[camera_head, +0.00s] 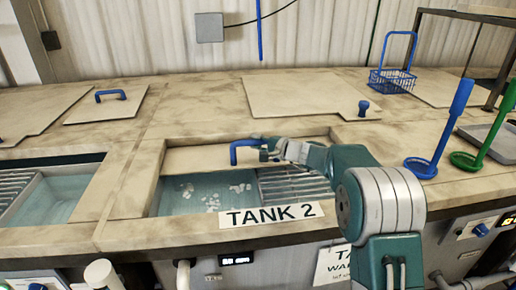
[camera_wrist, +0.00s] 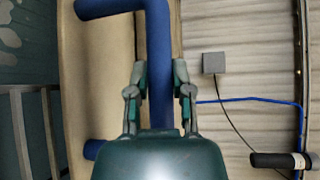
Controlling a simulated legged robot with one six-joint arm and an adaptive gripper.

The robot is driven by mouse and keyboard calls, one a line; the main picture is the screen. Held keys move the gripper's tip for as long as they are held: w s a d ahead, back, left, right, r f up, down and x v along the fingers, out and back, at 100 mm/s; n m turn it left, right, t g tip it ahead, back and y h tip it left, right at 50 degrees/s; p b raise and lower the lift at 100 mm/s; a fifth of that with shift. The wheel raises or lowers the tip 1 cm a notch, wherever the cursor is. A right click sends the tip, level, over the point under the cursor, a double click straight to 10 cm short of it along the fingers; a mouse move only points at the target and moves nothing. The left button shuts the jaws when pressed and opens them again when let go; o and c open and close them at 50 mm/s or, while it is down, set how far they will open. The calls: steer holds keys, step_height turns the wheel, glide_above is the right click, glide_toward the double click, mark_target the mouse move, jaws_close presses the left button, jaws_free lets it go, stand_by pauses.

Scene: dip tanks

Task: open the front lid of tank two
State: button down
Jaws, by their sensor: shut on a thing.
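The tank two opening, behind the "TANK 2" label (camera_head: 272,215), shows pale blue liquid (camera_head: 205,192) with white floating bits and a grey slatted rack at its right. The beige front lid (camera_head: 200,159) is at the back of this opening, leaving the front part uncovered; its exact tilt is hard to tell. Its blue bar handle (camera_head: 236,150) faces me. My gripper (camera_head: 268,150) is shut on the handle. In the wrist view the handle (camera_wrist: 158,40) runs between the two fingers of my gripper (camera_wrist: 160,75), with the lid (camera_wrist: 90,80) beside it.
A closed rear lid (camera_head: 305,95) with a blue knob (camera_head: 363,107) lies behind the opening. A blue wire basket (camera_head: 391,80), a blue ladle (camera_head: 420,168) and a green ladle (camera_head: 466,160) stand at the right. Another lid with a blue handle (camera_head: 110,95) lies at the left.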

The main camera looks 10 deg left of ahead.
mark_target(254, 129)
steer(key=shift+w+a+f, duration=0.1)
steer(key=shift+w+a, duration=0.3)
steer(key=shift+w, duration=1.1)
steer(key=shift+w+a+f, duration=0.15)
steer(key=shift+w+a, duration=0.25)
steer(key=shift+w, duration=1.15)
steer(key=shift+w+a+f, duration=0.1)
steer(key=shift+w+a, duration=0.3)
steer(key=shift+w, duration=1.1)
steer(key=c, duration=0.5)
jaws_free()
steer(key=shift+r, duration=0.15)
steer(key=shift+s+d+r, duration=0.1)
steer(key=shift+s+d, duration=0.05)
steer(key=shift+d, duration=0.2)
steer(key=v, duration=1.1)
steer(key=shift+s, duration=0.1)
